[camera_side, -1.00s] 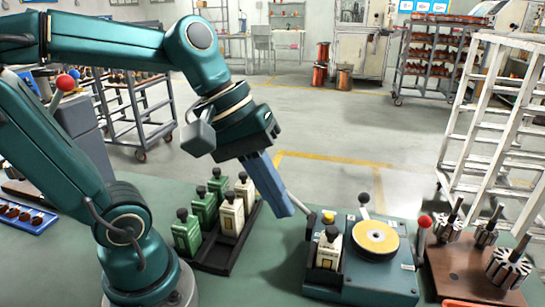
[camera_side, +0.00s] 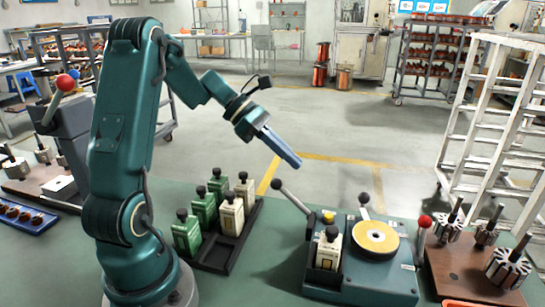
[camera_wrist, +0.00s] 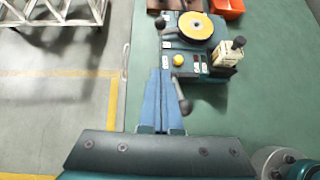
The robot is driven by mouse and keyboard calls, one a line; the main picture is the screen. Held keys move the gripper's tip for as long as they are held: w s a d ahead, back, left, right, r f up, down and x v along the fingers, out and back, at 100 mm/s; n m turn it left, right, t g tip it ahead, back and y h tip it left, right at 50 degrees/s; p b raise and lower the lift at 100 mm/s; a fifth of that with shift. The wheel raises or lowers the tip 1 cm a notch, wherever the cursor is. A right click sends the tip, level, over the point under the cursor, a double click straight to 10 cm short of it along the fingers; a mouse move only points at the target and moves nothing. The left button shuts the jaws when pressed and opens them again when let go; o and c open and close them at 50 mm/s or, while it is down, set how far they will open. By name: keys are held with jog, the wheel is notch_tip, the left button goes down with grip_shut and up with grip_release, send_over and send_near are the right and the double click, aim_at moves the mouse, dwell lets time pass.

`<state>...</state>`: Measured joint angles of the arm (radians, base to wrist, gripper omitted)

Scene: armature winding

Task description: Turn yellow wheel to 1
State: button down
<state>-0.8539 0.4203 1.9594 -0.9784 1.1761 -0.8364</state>
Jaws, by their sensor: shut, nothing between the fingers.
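The yellow wheel (camera_side: 375,238) lies flat on top of a teal machine box (camera_side: 375,285). A small dark hub is at its centre; I cannot read any numbers around it. The wheel also shows at the top of the wrist view (camera_wrist: 196,26). My gripper (camera_side: 294,161) is shut and empty, in the air behind and left of the machine, well apart from the wheel. Its blue fingers point down to the right in the side view. In the wrist view the closed fingers (camera_wrist: 160,75) point towards the machine.
A dark-knobbed lever (camera_side: 292,199) leans up from the machine's left side, close to my fingers in the wrist view. A yellow button (camera_side: 328,217), a cream bottle-like block (camera_side: 328,250) and a red-knobbed lever (camera_side: 421,237) surround the wheel. A black rack (camera_side: 222,256) holds several blocks.

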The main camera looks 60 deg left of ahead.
aim_at(360, 194)
dwell(0.4)
jog(key=x, duration=1)
jog(key=shift+d+f, duration=0.15)
jog(key=shift+w+d+r, duration=0.25)
jog(key=shift+w+d, duration=0.35)
jog(key=shift+w, duration=0.05)
jog(key=shift+w+d+r, duration=0.3)
jog(key=shift+w+d, duration=0.35)
jog(key=shift+w, duration=0.1)
jog(key=shift+w+m, duration=0.2)
jog(key=shift+m, duration=0.1)
jog(key=shift+w+d+m+g+h, duration=0.1)
jog(key=shift+w+m+g+h, duration=0.15)
jog(key=shift+m+g+h, duration=0.05)
jog(key=shift+w+d+m+g+h, duration=0.2)
jog(key=shift+w+m+g+h, duration=0.2)
jog(key=shift+w+m+g, duration=0.25)
jog(key=shift+w+d, duration=0.45)
jog(key=shift+w, duration=0.35)
jog(key=shift+w+d, duration=0.45)
jog(key=shift+w, duration=0.35)
